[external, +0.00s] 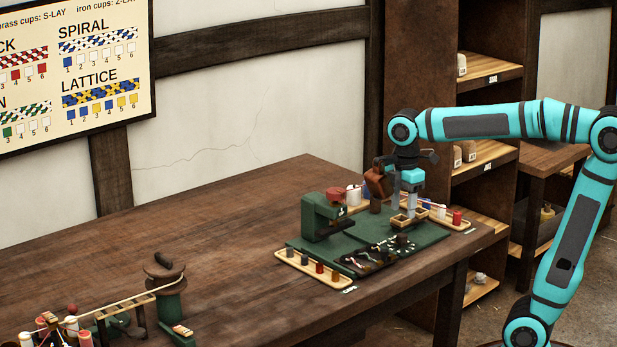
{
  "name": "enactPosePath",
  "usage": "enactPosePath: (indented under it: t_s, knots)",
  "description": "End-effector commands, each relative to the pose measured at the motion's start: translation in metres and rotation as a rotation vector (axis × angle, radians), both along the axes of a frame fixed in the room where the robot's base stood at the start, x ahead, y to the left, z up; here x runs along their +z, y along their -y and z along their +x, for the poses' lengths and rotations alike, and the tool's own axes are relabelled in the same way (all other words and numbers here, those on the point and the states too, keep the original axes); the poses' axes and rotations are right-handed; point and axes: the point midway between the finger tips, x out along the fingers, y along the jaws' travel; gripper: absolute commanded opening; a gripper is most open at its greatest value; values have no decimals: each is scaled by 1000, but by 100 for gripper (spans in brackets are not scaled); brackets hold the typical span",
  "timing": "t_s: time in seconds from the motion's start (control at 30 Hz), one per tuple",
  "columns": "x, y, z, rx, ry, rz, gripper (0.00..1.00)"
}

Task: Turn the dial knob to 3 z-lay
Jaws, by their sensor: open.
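My gripper (405,208) points down over the right part of a dark green base plate (345,246). It is open, and its fingertips are close above or at a small wooden tray (409,220); I cannot tell whether they touch it. A green machine (322,217) with an overhanging head stands on the left of the plate. I cannot make out the dial knob or its markings for certain at this size. A brown-red part (378,184) stands just left of my gripper and is partly covered by it.
A black tray (372,262) with small tools lies at the plate's front. Wooden strips with cups lie left (311,268) and right (462,226). A winder with a wooden disc (165,271) and spools stands at lower left. The table's middle (225,240) is clear.

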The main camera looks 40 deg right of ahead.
Motion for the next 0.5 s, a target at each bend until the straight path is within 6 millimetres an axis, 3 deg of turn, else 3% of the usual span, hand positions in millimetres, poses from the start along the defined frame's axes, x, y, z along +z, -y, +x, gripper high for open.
enactPosePath:
  t_s: [0.3,0.5]
  knots:
    - [-53,0,-1,0,-2,-1,50]
    - [-72,0,-1,0,0,0,50]
